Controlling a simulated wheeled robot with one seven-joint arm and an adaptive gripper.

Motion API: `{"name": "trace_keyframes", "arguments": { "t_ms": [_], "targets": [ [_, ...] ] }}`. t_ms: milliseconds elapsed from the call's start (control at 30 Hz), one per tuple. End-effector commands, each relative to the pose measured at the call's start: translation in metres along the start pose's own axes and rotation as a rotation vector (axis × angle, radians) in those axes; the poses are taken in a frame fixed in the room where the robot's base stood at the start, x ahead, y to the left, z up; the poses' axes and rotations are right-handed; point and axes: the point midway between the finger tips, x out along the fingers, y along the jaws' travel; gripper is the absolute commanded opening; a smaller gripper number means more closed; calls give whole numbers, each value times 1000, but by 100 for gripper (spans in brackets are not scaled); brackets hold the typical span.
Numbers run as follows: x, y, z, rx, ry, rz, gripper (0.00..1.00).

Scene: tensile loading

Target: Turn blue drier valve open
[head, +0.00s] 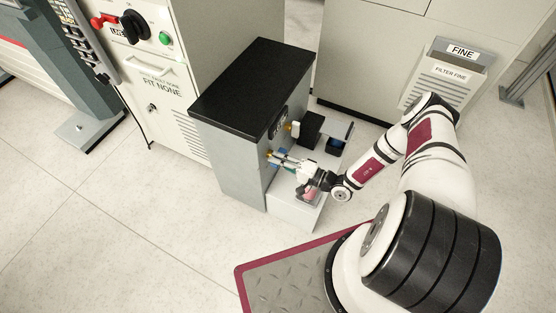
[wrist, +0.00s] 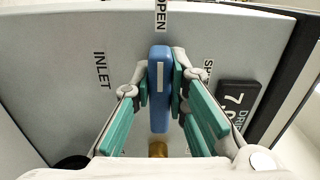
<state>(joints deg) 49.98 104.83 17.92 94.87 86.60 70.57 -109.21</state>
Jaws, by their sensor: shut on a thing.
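The blue drier valve handle (wrist: 159,95) stands upright in the wrist view, a long bar with a pale stripe. Its upper end points at the OPEN label (wrist: 161,16). The SHUT label (wrist: 208,70) is to its right, partly covered by a finger. My gripper (wrist: 160,84) is shut on the handle, with one green-padded finger on each side. In the head view my gripper (head: 283,161) is at the side of the grey drier cabinet (head: 232,165); the handle is mostly hidden there.
The INLET label (wrist: 102,70) is left of the handle and a dark display plate (wrist: 238,103) is right. A brass fitting (wrist: 158,149) lies below. A low pale platform (head: 290,208) and a black block (head: 311,127) stand beside the cabinet. Open floor lies at the front left.

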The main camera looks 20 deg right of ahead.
Motion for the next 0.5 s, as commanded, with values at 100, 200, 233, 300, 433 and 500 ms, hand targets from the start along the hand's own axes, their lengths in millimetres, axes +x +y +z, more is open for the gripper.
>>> {"name": "trace_keyframes", "arguments": {
  "t_ms": [100,200,233,300,433,500],
  "targets": [
    [-1,1,0,-2,0,4,28],
    [0,1,0,-1,0,3,35],
    [0,1,0,-1,0,3,35],
    [0,1,0,-1,0,2,35],
    [-1,0,0,-1,0,2,35],
    [-3,0,0,-1,1,2,35]
  ]
}}
